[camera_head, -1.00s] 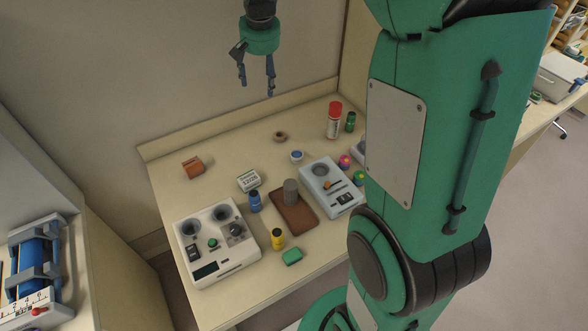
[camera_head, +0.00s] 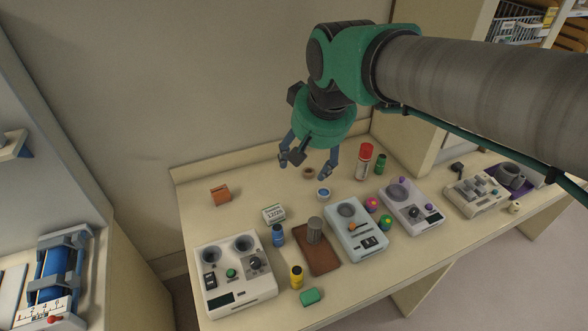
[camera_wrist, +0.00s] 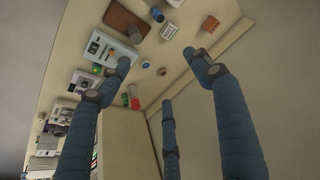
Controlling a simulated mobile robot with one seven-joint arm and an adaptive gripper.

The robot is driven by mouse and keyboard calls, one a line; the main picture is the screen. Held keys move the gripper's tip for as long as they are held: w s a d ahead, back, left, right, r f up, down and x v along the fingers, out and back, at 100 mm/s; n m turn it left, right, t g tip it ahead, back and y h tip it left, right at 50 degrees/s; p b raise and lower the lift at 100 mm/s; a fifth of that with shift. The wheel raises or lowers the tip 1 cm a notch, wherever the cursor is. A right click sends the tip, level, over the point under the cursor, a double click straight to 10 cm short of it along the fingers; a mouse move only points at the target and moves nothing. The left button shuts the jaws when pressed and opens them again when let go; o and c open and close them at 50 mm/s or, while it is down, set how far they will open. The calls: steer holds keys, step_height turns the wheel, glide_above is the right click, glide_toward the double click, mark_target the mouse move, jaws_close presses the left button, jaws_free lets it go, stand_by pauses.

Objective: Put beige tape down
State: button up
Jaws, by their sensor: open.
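A small beige-brown tape roll (camera_head: 308,173) lies flat on the workbench (camera_head: 245,183) near its back edge. In the wrist view, a small round thing (camera_wrist: 161,71) between the fingers looks like this roll. My gripper (camera_head: 304,169) is open and empty, fingers pointing down. In the head view it overlaps the tape's area, but appears to hang above the bench, not touching the roll. The open fingers also show in the wrist view (camera_wrist: 160,72).
Near the tape are a blue-and-white tin (camera_head: 323,194), a red-capped can (camera_head: 364,162), a green bottle (camera_head: 380,163) and an orange block (camera_head: 220,195). A brown tray (camera_head: 318,259) holds a grey cylinder (camera_head: 315,230). Several devices line the front. A pale roll (camera_head: 514,207) lies far right.

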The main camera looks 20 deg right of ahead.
steer(key=s+a+f+n+t, duration=0.1)
steer(key=s+a+f, duration=0.1)
steer(key=s, duration=1)
steer(key=shift+a+f+n, duration=0.15)
steer(key=shift+f+n, duration=0.15)
steer(key=shift+f, duration=0.45)
steer(key=shift+s, duration=0.1)
step_height(320, 180, down, 12)
steer(key=b, duration=1.1)
steer(key=shift+r+b, duration=0.15)
steer(key=shift+b, duration=0.2)
